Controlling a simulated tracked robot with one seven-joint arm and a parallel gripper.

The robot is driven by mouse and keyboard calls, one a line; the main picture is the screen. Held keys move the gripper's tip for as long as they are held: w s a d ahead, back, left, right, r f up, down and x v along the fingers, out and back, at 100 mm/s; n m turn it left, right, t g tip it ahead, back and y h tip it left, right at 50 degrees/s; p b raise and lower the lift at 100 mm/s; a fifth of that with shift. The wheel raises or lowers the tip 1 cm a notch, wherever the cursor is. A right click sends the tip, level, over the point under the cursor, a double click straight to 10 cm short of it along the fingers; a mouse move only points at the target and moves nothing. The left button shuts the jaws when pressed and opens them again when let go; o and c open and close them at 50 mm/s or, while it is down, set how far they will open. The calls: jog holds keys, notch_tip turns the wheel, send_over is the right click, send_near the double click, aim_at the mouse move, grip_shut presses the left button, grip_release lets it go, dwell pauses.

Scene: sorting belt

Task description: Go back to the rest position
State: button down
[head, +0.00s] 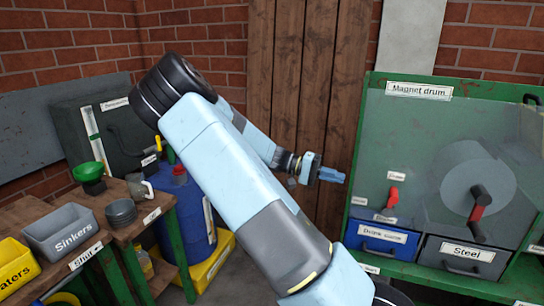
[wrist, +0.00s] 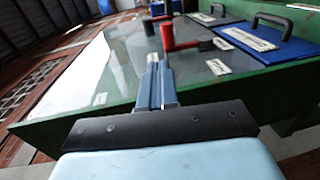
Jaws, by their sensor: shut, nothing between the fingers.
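My gripper (head: 333,175) is at the middle right of the head view, at the end of my raised light-blue arm. It points right, toward the green magnet drum machine (head: 364,130), with a gap between them. In the wrist view my gripper (wrist: 157,70) shows its two blue fingers together, with nothing held. Beyond the fingertips, the wrist view shows the machine's clear panel (wrist: 115,65) and a red handle (wrist: 168,36).
The machine carries a blue drawer (head: 380,240), a grey Steel drawer (head: 455,257) and a crank (head: 479,200). On the left, a bench holds a grey Sinkers bin (head: 65,230), a yellow bin (head: 14,265) and a green funnel (head: 88,172). A blue drum (head: 190,220) stands behind my arm.

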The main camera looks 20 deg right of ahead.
jog(key=s+a+f+n+t+y, duration=0.1)
jog(key=s+a+n+t+y, duration=0.2)
jog(key=s+a+t+y, duration=0.4)
jog(key=s+a+r+n+t+y, duration=0.2)
jog(key=s+a+r+t, duration=0.2)
jog(key=s+a+r, duration=0.2)
jog(key=s+a+r+n+t+y, duration=0.3)
jog(key=s+a+r+t, duration=0.2)
jog(key=r, duration=0.5)
jog(key=shift+s+a+r+y, duration=0.3)
jog(key=shift+s+a, duration=0.15)
jog(key=shift+a, duration=0.4)
